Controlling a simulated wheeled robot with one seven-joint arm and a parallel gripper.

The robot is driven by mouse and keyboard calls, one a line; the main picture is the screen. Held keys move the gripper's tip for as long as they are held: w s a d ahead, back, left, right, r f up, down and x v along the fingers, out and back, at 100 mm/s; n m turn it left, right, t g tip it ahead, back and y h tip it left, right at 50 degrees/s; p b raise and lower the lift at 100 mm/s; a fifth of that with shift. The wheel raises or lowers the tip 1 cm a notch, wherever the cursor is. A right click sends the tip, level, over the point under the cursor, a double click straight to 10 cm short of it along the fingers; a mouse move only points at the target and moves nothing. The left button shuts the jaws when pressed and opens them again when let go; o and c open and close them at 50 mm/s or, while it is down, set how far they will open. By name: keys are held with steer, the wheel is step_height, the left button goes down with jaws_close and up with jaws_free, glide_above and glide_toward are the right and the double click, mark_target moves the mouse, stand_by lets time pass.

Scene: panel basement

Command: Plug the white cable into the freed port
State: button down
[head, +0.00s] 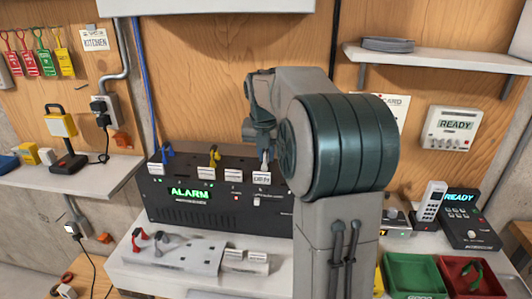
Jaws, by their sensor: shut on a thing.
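The black panel box (220,208) stands on the pale shelf and shows a green ALARM display (190,193). A blue plug (167,154) and a yellow plug (214,155) stand on its top, each behind a white label. My gripper (263,152) points down over the right part of the box top, behind the rightmost label (262,177). It is shut on a small pale plug, seemingly the white cable's, mostly hidden by the fingers. I cannot tell whether the plug sits in a port or just above it. My arm hides the box's right end.
Green (414,274) and red (475,276) bins stand at lower right, below a handset (431,202). A wall shelf (440,58) is at upper right.

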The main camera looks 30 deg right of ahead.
steer(key=shift+f, duration=0.2)
stand_by(0.5)
steer(key=c, duration=0.9)
jaws_free()
steer(key=shift+r, duration=0.15)
steer(key=shift+r+p, duration=3.45)
steer(key=shift+r, duration=0.2)
